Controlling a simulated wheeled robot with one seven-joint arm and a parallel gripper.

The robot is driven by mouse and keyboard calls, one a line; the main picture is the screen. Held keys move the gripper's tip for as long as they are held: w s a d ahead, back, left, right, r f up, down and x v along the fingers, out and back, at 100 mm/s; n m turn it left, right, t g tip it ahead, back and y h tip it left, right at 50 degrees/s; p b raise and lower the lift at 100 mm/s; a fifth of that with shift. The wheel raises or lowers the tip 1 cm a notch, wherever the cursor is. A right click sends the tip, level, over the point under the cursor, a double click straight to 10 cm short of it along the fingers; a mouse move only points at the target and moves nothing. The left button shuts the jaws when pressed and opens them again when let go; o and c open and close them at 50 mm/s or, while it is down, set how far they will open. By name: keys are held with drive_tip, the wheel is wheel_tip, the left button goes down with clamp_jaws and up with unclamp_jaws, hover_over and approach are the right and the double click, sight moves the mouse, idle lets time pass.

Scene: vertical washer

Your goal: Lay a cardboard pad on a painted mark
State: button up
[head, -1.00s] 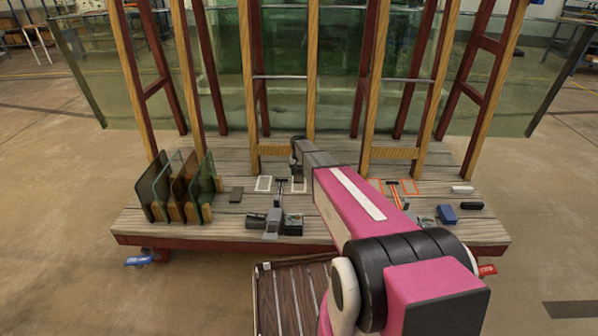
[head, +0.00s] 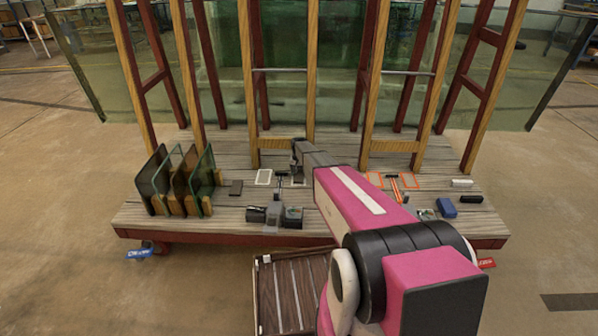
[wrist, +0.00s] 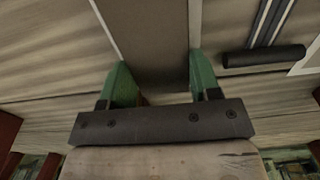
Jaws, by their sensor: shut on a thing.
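My gripper (wrist: 162,82) has green fingers shut on the sides of a flat grey-brown cardboard pad (wrist: 150,35) in the wrist view. The pad lies low over the wooden deck, and whether it touches cannot be told. Thin white painted lines (wrist: 104,28) show along both long sides of the pad, so it appears to be over a white mark. In the head view my gripper hides most of that place. Another white outlined mark (head: 263,177) lies bare to its left. A second, dark pad (head: 236,187) lies farther left.
A black T-shaped tool (head: 281,178) lies between the white marks. Orange marks (head: 411,181) lie to the right. Glass plates stand in a rack (head: 178,205) at left. Small boxes (head: 292,217) stand in front; wooden posts (head: 311,80) rise behind.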

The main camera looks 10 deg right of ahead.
drive_tip(key=o, duration=1)
drive_tip(key=shift+r, duration=0.1)
wheel_tip(320, 180, up, 10)
drive_tip(key=s+r, duration=0.4)
drive_tip(key=s, duration=0.9)
drive_tip(key=s+r+n, duration=0.1)
drive_tip(key=s+r, duration=0.3)
drive_tip(key=s, duration=1)
drive_tip(key=s+r+n, duration=0.1)
drive_tip(key=s+r, duration=0.3)
drive_tip(key=s, duration=1)
drive_tip(key=shift+s+a+r, duration=0.1)
drive_tip(key=shift+a, duration=0.1)
